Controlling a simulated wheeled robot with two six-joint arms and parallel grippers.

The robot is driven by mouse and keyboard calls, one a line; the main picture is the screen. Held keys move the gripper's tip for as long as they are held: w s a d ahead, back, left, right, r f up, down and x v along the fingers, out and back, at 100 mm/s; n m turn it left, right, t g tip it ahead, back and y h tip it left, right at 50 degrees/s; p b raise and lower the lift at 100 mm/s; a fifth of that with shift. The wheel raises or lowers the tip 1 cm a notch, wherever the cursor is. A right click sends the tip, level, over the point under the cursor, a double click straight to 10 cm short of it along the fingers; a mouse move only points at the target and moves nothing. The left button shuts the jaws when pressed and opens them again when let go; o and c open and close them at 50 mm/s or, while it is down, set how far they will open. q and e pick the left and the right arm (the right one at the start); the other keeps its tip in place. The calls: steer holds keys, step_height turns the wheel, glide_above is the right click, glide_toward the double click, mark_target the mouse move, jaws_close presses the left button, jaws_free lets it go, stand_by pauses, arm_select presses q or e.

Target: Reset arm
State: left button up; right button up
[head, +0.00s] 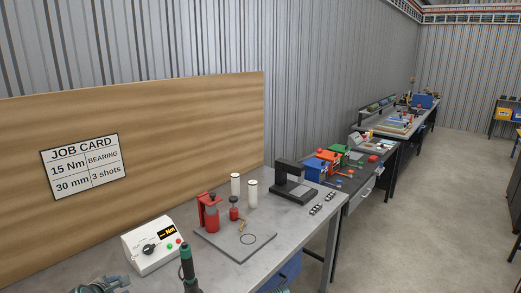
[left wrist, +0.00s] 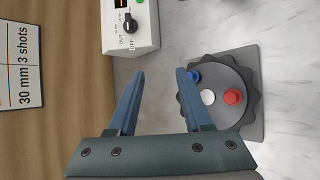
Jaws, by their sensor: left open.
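My left gripper (left wrist: 160,74) shows in the left wrist view with its two blue fingers spread apart and nothing between them. It is over a pale marbled worktop. To its right is a dark round scalloped fixture (left wrist: 240,112) on a grey plate, with a blue knob and a red knob (left wrist: 233,97). The fingers are beside it; I cannot tell whether they touch. A white control box (left wrist: 128,40) with a black dial lies beyond the fingertips. My right gripper shows in neither view.
In the head view, the control box (head: 151,247) stands on the grey bench, near a red tool stand (head: 208,212), white cylinders (head: 252,193) and a black press (head: 292,183). A green-and-black upright tool (head: 187,262) is at the front. A wooden board (head: 200,120) backs the bench.

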arm_select(q)
steer(key=s+d+f+m+g+h, duration=0.1)
steer(key=d+f+m+g+h, duration=0.15)
steer(key=d+m, duration=0.65)
steer(key=s+d+f+m+g+h, duration=0.1)
steer(key=d+f+m+g, duration=0.25)
steer(key=d, duration=0.85)
steer(key=s+d+f+m+g+y, duration=0.1)
steer(key=s+d+m+g+y, duration=0.1)
steer(key=s+d+m, duration=0.4)
steer(key=s+d+f+m+g+y+b, duration=0.1)
steer(key=s+d+f+m+g+y, duration=0.1)
steer(key=s+d+m, duration=0.4)
steer(key=d+m, duration=0.3)
steer(key=m, duration=0.1)
steer(key=shift+s+d+m+g, duration=0.2)
steer(key=shift+s+m+g, duration=0.1)
steer(key=shift+s+m, duration=0.1)
steer(key=shift+f, duration=0.1)
